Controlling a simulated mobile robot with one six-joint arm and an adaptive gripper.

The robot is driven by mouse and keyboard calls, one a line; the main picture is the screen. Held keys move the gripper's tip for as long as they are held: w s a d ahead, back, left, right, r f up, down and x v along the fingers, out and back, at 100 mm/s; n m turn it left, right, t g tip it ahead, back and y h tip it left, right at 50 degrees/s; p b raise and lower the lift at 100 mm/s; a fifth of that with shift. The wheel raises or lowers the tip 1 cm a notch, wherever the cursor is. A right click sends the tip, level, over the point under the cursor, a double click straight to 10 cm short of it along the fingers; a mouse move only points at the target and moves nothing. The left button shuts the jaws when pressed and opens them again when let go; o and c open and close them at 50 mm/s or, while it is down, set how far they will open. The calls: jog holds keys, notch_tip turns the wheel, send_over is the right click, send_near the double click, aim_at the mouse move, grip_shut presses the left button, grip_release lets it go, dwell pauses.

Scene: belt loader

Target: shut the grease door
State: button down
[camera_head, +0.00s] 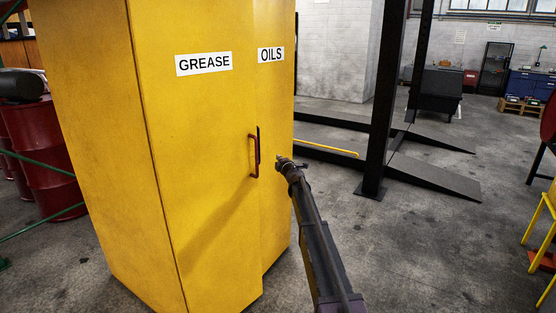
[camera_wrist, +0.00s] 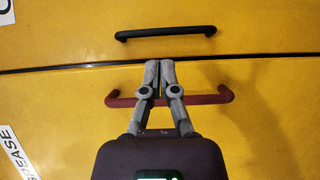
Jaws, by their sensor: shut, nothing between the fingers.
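The grease door (camera_head: 205,150) is the yellow left door of a tall cabinet, marked GREASE, with a red handle (camera_head: 254,156). At the bottom its free edge looks set slightly forward of the oils door (camera_head: 275,130), so it appears slightly ajar. In the wrist view the seam between the doors is a thin dark line. My gripper (camera_head: 280,162) is shut and empty, just right of the red handle in the head view. In the wrist view my gripper (camera_wrist: 160,66) crosses in front of the red handle (camera_wrist: 205,97), fingertips near the seam. I cannot tell whether it touches the door.
The oils door has a black handle (camera_wrist: 165,33). Red drums (camera_head: 45,160) stand left of the cabinet. A black lift post (camera_head: 378,120) with ramps (camera_head: 430,178) stands behind on the right. The floor (camera_head: 420,250) at the front right is clear.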

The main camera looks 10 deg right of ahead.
jog(key=s+d+f+m+g+h, duration=0.25)
jog(key=s+m, duration=0.25)
jog(key=s, duration=0.4)
jog(key=s+d+f+m+g+h, duration=0.2)
jog(key=s+d+f+m+h, duration=0.15)
jog(key=s+m, duration=0.4)
jog(key=s+d+f+m+g+h, duration=0.2)
jog(key=s+m+h, duration=0.15)
jog(key=s, duration=0.65)
jog(key=s+a+f+m+g+y, duration=0.1)
jog(key=s+a+f+g+y, duration=0.1)
jog(key=s, duration=0.9)
jog(key=s+a+f+m+g+y, duration=0.1)
jog(key=s+a+f+g, duration=0.4)
jog(key=s, duration=0.7)
jog(key=s+a+f+m+g+y, duration=0.1)
jog(key=s+a+f+g+y, duration=0.2)
jog(key=s, duration=0.9)
jog(key=shift+a+f+m+g, duration=0.3)
jog(key=shift+a+m+g, duration=0.1)
jog(key=shift+a+g, duration=0.2)
jog(key=shift+s, duration=0.1)
